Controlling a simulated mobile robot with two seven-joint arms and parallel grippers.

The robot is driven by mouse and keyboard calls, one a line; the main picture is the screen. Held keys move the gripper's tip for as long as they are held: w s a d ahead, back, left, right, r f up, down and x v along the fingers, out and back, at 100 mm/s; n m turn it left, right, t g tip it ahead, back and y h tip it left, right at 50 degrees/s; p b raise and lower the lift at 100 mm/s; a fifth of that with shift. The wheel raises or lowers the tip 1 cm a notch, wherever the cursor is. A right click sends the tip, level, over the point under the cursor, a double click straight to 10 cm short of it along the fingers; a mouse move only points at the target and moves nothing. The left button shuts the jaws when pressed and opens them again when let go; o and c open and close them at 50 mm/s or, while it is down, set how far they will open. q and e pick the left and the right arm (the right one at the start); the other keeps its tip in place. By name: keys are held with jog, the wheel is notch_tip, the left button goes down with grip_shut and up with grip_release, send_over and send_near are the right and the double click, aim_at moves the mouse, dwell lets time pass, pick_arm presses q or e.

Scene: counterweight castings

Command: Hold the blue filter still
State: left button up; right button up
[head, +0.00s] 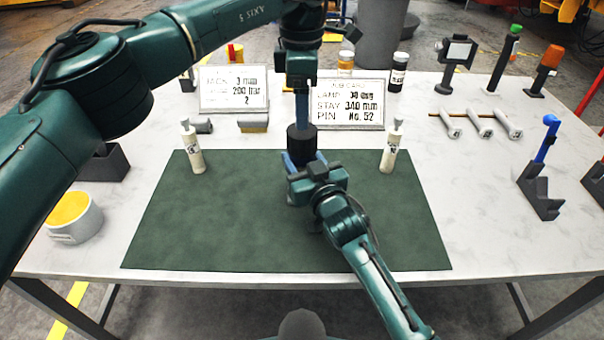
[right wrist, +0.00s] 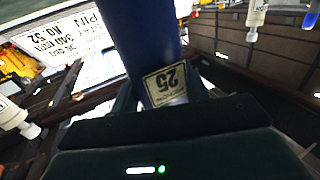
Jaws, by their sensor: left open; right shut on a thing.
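The blue filter (right wrist: 142,42) stands out in the right wrist view as a blue cylinder with a pale label reading 25. My right gripper (head: 303,166) is shut on it above the green mat. In the head view the filter is mostly hidden by my right gripper and a black cylindrical part (head: 301,143). My left gripper (head: 301,103) is open and points down from above, over the black part. A narrow blue piece shows between them; I cannot tell whether it is a finger or whether anything touches.
The green mat (head: 220,225) is mostly clear. White bottles (head: 193,147) and (head: 390,147) stand at its back corners. Two sign cards (head: 235,88) and (head: 349,103) stand behind. A yellow-filled cup (head: 75,218) is at left, a dark stand with a blue lever (head: 541,190) at right.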

aim_at(302, 136)
grip_shut()
pick_arm(q)
jog(key=m, duration=0.3)
jog(key=shift+f+m, duration=0.1)
jog(key=shift+m, duration=0.5)
jog(key=shift+f, duration=0.25)
notch_tip(302, 136, down, 7)
jog(key=shift+f, duration=0.2)
pick_arm(e)
jog(key=shift+f, duration=0.1)
pick_arm(q)
jog(key=shift+c, duration=0.3)
